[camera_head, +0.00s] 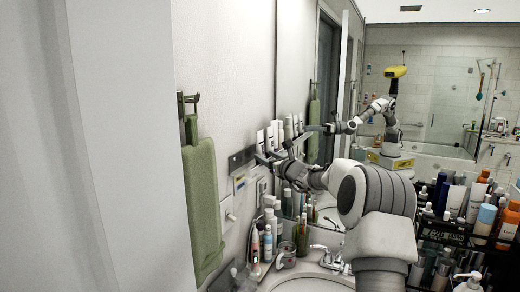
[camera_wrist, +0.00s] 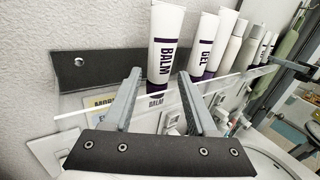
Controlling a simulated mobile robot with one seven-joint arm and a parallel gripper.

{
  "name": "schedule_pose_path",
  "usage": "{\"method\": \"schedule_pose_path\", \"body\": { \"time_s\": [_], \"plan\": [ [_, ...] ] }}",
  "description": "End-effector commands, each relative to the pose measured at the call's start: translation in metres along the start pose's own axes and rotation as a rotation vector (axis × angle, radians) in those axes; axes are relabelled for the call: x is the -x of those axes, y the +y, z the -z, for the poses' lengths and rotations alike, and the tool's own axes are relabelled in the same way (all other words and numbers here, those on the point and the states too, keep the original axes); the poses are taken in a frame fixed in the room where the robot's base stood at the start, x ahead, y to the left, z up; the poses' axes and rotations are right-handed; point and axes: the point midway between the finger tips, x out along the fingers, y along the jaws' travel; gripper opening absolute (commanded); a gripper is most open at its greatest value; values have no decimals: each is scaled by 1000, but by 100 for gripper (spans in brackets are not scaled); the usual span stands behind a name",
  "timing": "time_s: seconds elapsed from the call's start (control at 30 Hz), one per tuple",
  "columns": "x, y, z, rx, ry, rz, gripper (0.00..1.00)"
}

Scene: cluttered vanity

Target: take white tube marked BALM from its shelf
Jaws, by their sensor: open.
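The white tube marked BALM (camera_wrist: 164,45) stands upright on a clear shelf (camera_wrist: 70,121), with dark lettering and a purple band near its bottom. In the head view, a white tube at the left end of the shelf row (camera_head: 260,138) is small and its label is unreadable. My gripper (camera_wrist: 159,76) is open and empty, with one finger at each side of the BALM tube in the wrist view. I cannot tell whether the fingertips reach around it or stop just in front. In the head view, my gripper (camera_head: 270,158) is at the shelf's front.
A white GEL tube (camera_wrist: 206,46) stands close to the right, with several more containers beyond it. A dark bracket (camera_wrist: 100,69) is at the shelf's left end, by the wall. Below are a sink (camera_head: 305,284) and crowded bottles. A green towel (camera_head: 203,200) hangs left.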

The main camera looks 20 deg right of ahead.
Motion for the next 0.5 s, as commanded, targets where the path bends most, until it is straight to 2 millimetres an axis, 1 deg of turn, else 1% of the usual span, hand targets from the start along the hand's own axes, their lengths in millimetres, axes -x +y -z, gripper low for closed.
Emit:
{"method": "schedule_pose_path", "body": {
  "time_s": [0.3,0.5],
  "plan": [
    [-36,0,-2,0,-1,-2,58],
    [-48,0,-1,1,0,0,58]
  ]
}}
